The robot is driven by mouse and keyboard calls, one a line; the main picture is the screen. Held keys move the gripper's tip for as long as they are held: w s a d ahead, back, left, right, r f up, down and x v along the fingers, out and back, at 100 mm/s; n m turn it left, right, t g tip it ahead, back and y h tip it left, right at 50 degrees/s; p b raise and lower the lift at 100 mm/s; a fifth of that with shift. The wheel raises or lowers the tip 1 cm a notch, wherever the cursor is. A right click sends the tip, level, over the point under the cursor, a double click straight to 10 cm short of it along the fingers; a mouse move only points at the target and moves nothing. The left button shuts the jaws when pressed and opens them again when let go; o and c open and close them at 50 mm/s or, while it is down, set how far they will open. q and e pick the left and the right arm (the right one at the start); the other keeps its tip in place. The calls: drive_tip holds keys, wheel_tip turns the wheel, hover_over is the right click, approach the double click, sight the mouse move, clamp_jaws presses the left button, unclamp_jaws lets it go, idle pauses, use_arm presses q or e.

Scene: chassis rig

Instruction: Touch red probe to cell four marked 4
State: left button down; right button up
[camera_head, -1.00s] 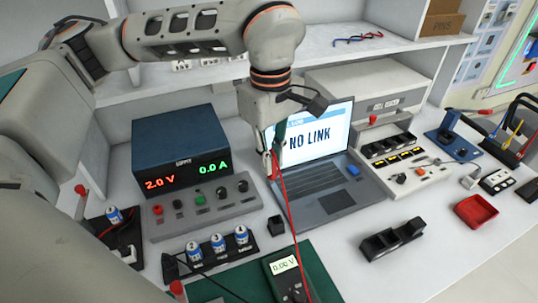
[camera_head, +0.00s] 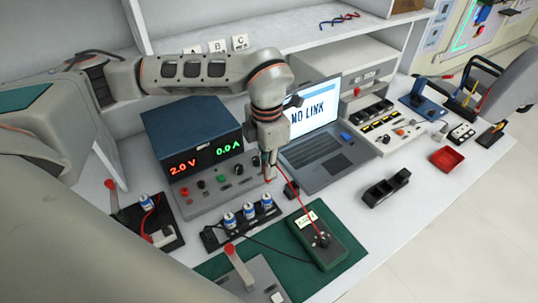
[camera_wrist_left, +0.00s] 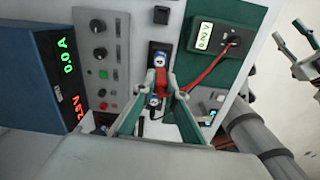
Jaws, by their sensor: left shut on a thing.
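My left gripper (camera_head: 268,176) is shut on the red probe (camera_wrist_left: 159,84), above the cell holder (camera_head: 212,240). The probe's red lead runs to the multimeter (camera_head: 318,238). Three blue-and-white cells stand in the holder: a left one (camera_head: 229,220), a middle one (camera_head: 250,211) and a right one (camera_head: 267,201). Their digits are too small to read now. In the left wrist view one cell (camera_wrist_left: 159,60) shows just beyond the fingertips. Contact with the probe cannot be made out. A grey, gripper-like part at that view's right edge may be my right gripper.
The power supply (camera_head: 195,135) stands behind the holder, reading 2.0 V and 0.0 A. A separate cell (camera_head: 146,202) sits in a black tray at left. The laptop (camera_head: 318,155) reads NO LINK. A black block (camera_head: 386,188) and a red tray (camera_head: 445,160) lie at right.

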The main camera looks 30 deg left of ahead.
sight(266, 181)
use_arm(q)
drive_tip(key=shift+s+a+f+n, duration=0.1)
drive_tip(key=shift+s+f+n, duration=0.2)
drive_tip(key=shift+n, duration=0.1)
drive_tip(key=shift+w, duration=0.1)
use_arm(e)
drive_tip(key=shift+s+r, duration=0.15)
drive_tip(key=shift+r, duration=0.05)
use_arm(q)
drive_tip(key=shift+f+b, duration=0.7)
drive_tip(key=shift+b, duration=0.05)
wheel_tip(266, 181, down, 2)
drive_tip(key=shift+f+b, duration=0.1)
drive_tip(key=shift+b, duration=0.65)
drive_tip(key=shift+f, duration=0.3)
use_arm(e)
drive_tip(key=shift+w+a+f+y, duration=0.3)
drive_tip(key=shift+a+f, duration=0.35)
drive_tip(key=shift+a, duration=0.2)
drive_tip(key=shift+d+f, duration=0.1)
use_arm(q)
drive_tip(key=shift+f+b, duration=0.4)
drive_tip(key=shift+b, duration=0.15)
use_arm(e)
drive_tip(key=shift+f, duration=0.2)
